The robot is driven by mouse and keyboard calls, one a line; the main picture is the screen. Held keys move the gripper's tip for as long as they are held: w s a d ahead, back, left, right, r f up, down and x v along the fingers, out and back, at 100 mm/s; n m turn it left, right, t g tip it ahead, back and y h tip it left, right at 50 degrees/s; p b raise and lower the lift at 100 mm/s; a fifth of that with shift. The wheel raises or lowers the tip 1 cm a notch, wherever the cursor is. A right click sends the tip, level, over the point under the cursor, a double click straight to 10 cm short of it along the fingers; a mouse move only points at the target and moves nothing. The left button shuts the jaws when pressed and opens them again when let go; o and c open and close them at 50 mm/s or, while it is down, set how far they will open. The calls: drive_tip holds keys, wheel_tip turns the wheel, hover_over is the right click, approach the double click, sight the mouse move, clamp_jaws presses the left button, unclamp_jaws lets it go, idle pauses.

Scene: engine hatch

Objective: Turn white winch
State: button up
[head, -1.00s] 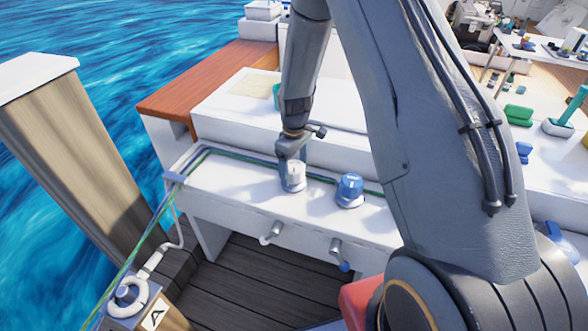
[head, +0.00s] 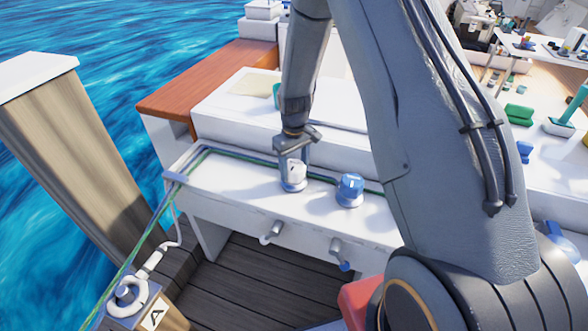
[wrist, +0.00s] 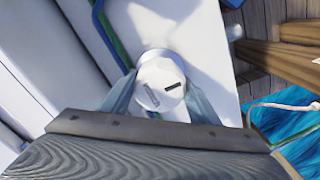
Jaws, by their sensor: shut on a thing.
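The white winch (head: 293,174) stands upright on the white ledge, left of the blue winch (head: 350,188). In the wrist view the white winch (wrist: 161,84) shows its round top with a dark slot and a grey mark. My gripper (head: 294,165) reaches down over it from above. In the wrist view my gripper (wrist: 160,97) has one finger on each side of the winch and is shut on it. The fingertips' contact with its lower sides is partly hidden.
Green and dark ropes (head: 235,154) run along the ledge behind the winches. Two metal handles (head: 272,232) stick out from the ledge's front. A wooden post (head: 75,150) and water are at the left.

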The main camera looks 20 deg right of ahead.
sight(294, 165)
drive_tip(key=m, duration=0.5)
drive_tip(key=shift+m, duration=2.5)
drive_tip(key=shift+w, duration=0.1)
drive_tip(key=o, duration=1.1)
drive_tip(key=shift+c, duration=0.2)
drive_tip(key=shift+r, duration=0.1)
drive_tip(key=shift+r+b, duration=0.85)
drive_tip(key=shift+r, duration=3)
